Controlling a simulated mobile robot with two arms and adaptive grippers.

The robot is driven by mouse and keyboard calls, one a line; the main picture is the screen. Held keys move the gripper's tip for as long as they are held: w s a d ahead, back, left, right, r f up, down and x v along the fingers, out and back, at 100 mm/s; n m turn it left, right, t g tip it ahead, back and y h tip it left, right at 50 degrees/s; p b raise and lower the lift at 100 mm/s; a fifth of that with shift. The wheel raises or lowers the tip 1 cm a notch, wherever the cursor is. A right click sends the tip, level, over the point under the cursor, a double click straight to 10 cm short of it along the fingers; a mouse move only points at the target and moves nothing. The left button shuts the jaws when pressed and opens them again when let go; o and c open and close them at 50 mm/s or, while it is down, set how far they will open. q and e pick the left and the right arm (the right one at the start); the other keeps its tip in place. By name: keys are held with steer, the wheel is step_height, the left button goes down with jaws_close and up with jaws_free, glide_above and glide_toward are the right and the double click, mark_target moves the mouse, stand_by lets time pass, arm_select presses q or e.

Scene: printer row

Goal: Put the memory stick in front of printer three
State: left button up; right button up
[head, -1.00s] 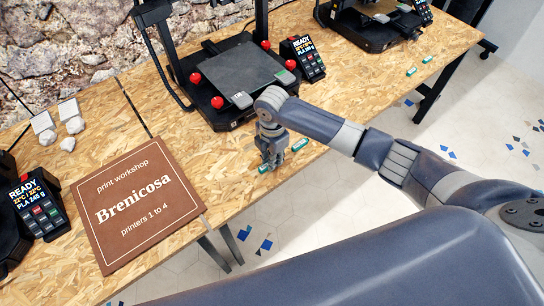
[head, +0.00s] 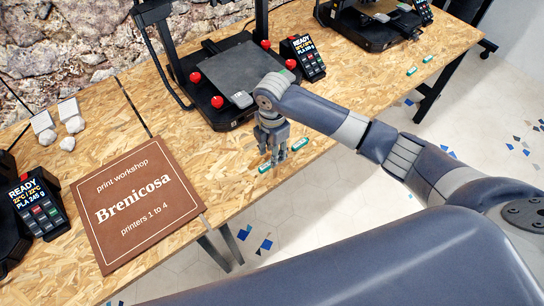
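A small teal stick (head: 264,168) lies on the chipboard table near its front edge. A second teal stick (head: 299,144) lies to its right, also near the edge. My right gripper (head: 274,160) points down between these two sticks; its fingers look spread, with nothing visible held in them. A black printer (head: 230,75) with a grey plate stands behind the gripper. Another black printer (head: 372,28) stands farther right, with two teal sticks (head: 411,71) (head: 427,59) before it. I cannot read which printer is number three. My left gripper is out of view.
Display units (head: 303,58) (head: 40,205) stand beside printers. White lumps (head: 70,125) lie at the back left. Bare chipboard (head: 205,145) lies between sign and gripper.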

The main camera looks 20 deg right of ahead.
step_height(320, 180, up, 8)
steer(key=shift+r, duration=0.25)
steer(key=shift+f, duration=0.1)
stand_by(0.4)
